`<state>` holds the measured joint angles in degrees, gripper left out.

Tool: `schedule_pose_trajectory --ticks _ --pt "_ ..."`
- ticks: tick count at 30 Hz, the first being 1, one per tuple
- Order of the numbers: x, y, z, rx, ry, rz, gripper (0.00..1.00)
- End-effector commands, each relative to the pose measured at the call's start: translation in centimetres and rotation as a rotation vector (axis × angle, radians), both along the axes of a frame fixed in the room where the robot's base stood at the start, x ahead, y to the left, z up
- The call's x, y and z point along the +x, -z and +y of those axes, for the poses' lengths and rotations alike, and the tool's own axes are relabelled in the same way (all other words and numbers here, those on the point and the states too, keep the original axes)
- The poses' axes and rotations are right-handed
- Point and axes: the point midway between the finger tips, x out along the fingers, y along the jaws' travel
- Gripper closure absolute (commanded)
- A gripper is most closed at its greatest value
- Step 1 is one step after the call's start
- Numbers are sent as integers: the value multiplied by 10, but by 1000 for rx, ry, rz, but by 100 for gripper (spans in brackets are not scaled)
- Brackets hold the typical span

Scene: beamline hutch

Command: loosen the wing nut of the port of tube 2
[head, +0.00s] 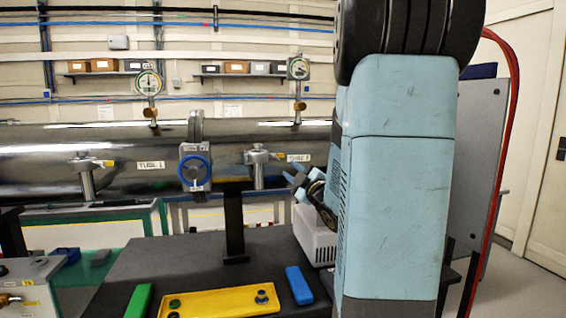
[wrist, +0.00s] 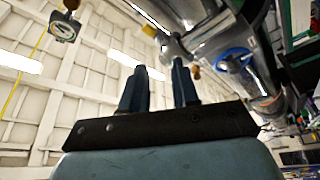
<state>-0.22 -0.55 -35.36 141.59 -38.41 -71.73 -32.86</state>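The tube 2 port (head: 257,166) is a grey fitting on the front of the long steel tube, left of the "TUBE 2" label (head: 298,158). A small wing nut (head: 277,156) sits at its upper right, too small to show its detail. My gripper (head: 293,178) is to the right of the port and slightly below it, apart from it. In the wrist view my gripper (wrist: 160,72) has two dark blue fingers spread with an empty gap. A grey fitting (wrist: 171,46) shows beyond the fingertips, but I cannot tell whether it is this port.
The tube 1 port (head: 87,172) and a blue-ringed valve (head: 195,168) are to the left. Gauges (head: 149,84) (head: 298,70) stand above the tube. Below are a dark table (head: 190,262), a yellow tray (head: 215,304), a blue block (head: 299,285) and a white box (head: 314,236).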

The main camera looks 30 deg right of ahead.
Motion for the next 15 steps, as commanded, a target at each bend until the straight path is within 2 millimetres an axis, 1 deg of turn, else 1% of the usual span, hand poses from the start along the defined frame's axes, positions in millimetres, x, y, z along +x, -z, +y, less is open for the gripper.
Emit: schedule_pose_trajectory --ticks 1,9,15 --pt "10 -1 1 -2 -4 2 70" --pt "53 -11 3 0 -2 1 70" --pt "73 -17 3 0 -1 1 70"
